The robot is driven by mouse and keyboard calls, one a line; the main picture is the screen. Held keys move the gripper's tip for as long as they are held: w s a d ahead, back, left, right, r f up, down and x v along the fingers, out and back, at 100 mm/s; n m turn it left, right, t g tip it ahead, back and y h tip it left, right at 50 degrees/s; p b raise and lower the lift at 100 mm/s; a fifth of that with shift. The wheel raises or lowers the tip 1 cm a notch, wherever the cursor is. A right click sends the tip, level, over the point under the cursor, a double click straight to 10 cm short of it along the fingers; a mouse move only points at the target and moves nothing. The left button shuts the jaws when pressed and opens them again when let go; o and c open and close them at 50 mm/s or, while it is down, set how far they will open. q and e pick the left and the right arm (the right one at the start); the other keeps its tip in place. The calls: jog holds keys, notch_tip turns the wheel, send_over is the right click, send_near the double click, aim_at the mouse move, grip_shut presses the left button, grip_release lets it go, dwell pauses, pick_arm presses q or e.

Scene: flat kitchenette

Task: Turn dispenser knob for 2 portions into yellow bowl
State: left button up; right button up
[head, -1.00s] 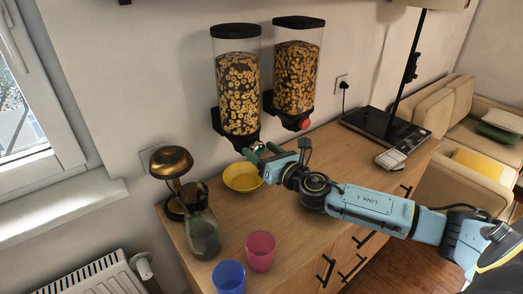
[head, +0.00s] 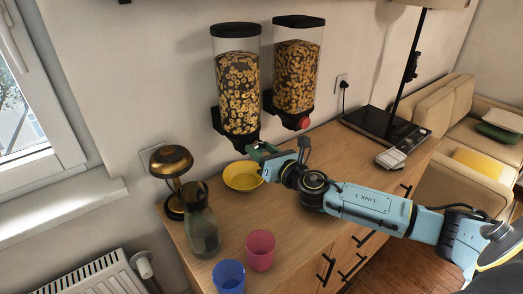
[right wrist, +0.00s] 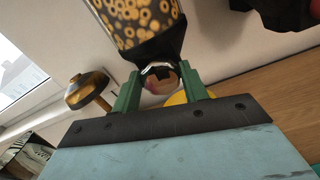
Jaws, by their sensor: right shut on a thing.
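The left dispenser (head: 238,95) hangs on the wall, filled with ring-shaped cereal. Its lower part also shows in the right wrist view (right wrist: 140,22). My right gripper (head: 254,149) is at its outlet. In the right wrist view, its green fingers (right wrist: 159,85) are shut on the silvery knob (right wrist: 160,70), one finger on each side. The yellow bowl (head: 241,186) stands on the counter below the outlet, partly behind my gripper. A sliver of the bowl shows in the right wrist view (right wrist: 176,99). I cannot make out cereal in it. My left gripper is out of view.
A second dispenser (head: 297,75) with a red knob (head: 304,122) hangs to the right. A brass lamp (head: 171,161), glass carafe (head: 202,228), blue cup (head: 229,277) and pink cup (head: 260,251) stand left and in front on the wooden counter (head: 313,215).

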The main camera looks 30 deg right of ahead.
jog(key=shift+m, duration=0.3)
jog(key=m, duration=0.3)
jog(key=shift+m, duration=0.4)
jog(key=m, duration=0.4)
jog(key=shift+d+p, duration=0.1)
jog(key=shift+p, duration=0.2)
jog(key=m+p, duration=0.1)
jog(key=m, duration=0.4)
jog(key=shift+f, duration=0.1)
jog(key=shift+f+m+p, duration=0.1)
jog(key=shift+m+p, duration=1)
jog(key=shift+m, duration=1.2)
jog(key=o, duration=1)
jog(key=shift+s, duration=0.15)
